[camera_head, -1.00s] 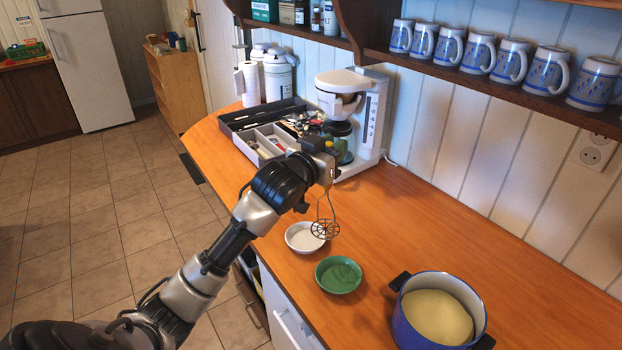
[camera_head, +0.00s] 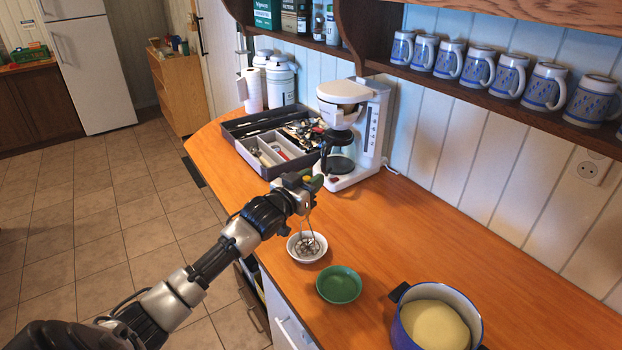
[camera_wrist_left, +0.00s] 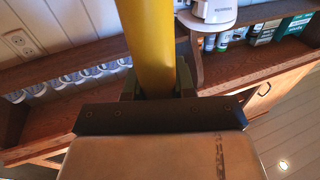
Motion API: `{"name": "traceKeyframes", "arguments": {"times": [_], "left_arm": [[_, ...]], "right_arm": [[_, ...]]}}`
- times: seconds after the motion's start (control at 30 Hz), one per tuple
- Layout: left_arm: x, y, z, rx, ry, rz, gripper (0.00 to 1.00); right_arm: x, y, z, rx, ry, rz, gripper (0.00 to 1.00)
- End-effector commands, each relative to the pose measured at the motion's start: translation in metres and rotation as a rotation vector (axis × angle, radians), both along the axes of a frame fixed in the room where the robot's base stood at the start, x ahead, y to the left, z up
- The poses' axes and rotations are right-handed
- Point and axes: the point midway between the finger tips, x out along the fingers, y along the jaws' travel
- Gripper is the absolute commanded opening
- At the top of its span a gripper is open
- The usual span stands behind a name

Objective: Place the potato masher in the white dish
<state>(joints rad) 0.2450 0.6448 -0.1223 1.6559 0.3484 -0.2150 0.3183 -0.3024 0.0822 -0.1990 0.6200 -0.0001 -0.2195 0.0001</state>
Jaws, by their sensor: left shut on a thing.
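My left gripper (camera_head: 304,182) is shut on the handle of the potato masher (camera_head: 309,222). The masher hangs down, its round wire head over or in the white dish (camera_head: 297,255); I cannot tell whether it touches the bottom. In the left wrist view the yellow handle (camera_wrist_left: 147,40) stands between the fingers of the gripper (camera_wrist_left: 158,88). The white dish sits on the wooden counter near its front edge. My right gripper is not in view.
A green bowl (camera_head: 339,284) stands just right of the white dish. A blue pot (camera_head: 402,338) is at lower right. The utensil tray (camera_head: 263,176) and the coffee maker (camera_head: 373,130) stand behind.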

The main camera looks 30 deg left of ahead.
Motion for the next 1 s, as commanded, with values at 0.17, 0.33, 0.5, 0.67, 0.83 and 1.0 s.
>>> {"name": "traceKeyframes", "arguments": {"times": [0.17, 0.33, 0.5, 0.67, 0.83, 1.0], "left_arm": [[0.0, 0.0, -0.004, 0.0, -0.001, 0.0, 0.0], [0.0, 0.0, -0.006, 0.0, 0.0, 0.0, 0.37], [0.0, 0.0, -0.006, 0.0, 0.0, 0.0, 0.5], [0.0, 0.0, -0.005, 0.0, 0.0, 0.0, 0.5], [-0.003, 0.0, -0.001, 0.0, 0.001, 0.0, 0.5], [-0.031, 0.002, -0.004, 0.002, 0.002, -0.001, 0.5]], "right_arm": [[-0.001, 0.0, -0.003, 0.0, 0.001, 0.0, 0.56], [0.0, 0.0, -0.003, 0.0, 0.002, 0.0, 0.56], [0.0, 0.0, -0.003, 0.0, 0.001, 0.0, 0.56], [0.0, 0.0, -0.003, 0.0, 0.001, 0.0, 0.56], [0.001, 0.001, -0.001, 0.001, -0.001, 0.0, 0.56], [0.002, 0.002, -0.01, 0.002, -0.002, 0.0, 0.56]]}}
